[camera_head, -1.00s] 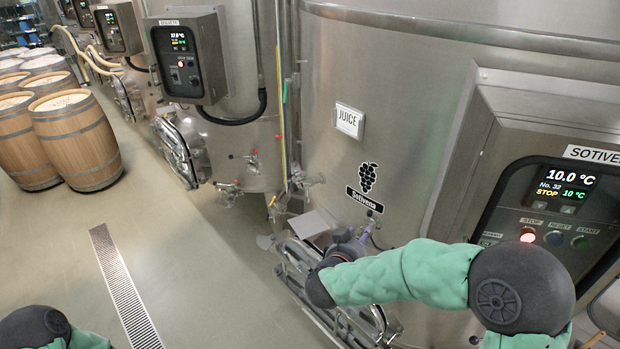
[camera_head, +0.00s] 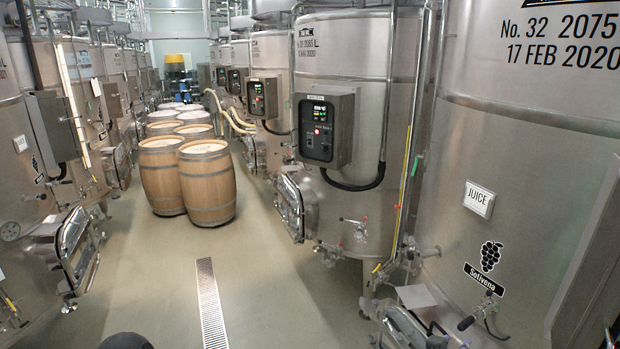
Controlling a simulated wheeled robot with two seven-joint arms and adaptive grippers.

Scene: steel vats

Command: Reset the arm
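Neither of my grippers shows in the head view now. Only a dark rounded part of my own arm (camera_head: 126,341) shows at the bottom edge, left of the floor drain. The nearest steel vat (camera_head: 455,200) fills the right side, with a white JUICE sign (camera_head: 480,198) and a black grape label (camera_head: 487,262) on it.
A second vat (camera_head: 350,75) with a control box (camera_head: 325,128) stands behind it. More vats (camera_head: 25,185) line the left. Several wooden barrels (camera_head: 207,185) stand mid-aisle. A floor drain (camera_head: 211,305) runs along the clear near floor.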

